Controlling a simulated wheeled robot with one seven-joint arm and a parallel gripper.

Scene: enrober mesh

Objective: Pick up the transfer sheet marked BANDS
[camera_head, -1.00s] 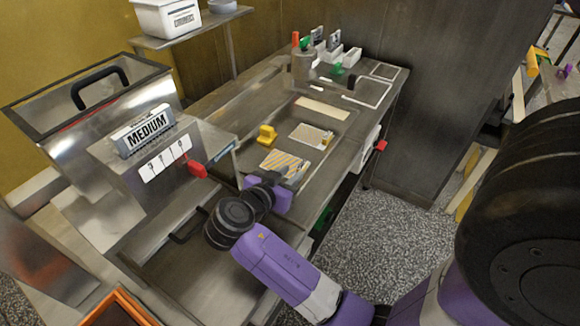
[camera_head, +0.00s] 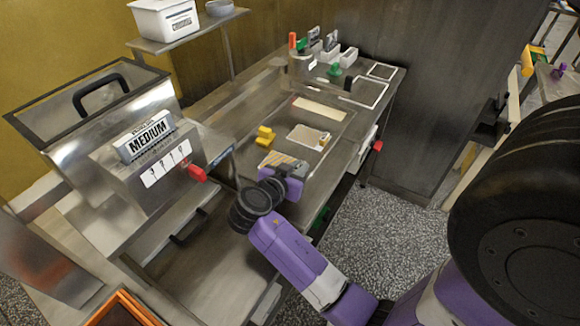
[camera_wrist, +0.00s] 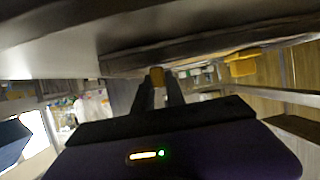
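A yellow-striped transfer sheet (camera_head: 272,159) lies flat at the near end of the steel table, partly hidden behind my gripper. No BANDS lettering is legible on either sheet. My gripper (camera_head: 298,165) is low at the right edge of the striped sheet. In the wrist view, my dark fingers (camera_wrist: 158,88) are apart, with a small yellow-tan piece (camera_wrist: 157,76) showing between their tips. Whether they touch it cannot be seen.
A yellow block (camera_head: 265,136) stands left of the sheets. White holders (camera_head: 335,55) and a green knob (camera_head: 335,70) are at the table's far end. Floor (camera_head: 370,230) is open at right.

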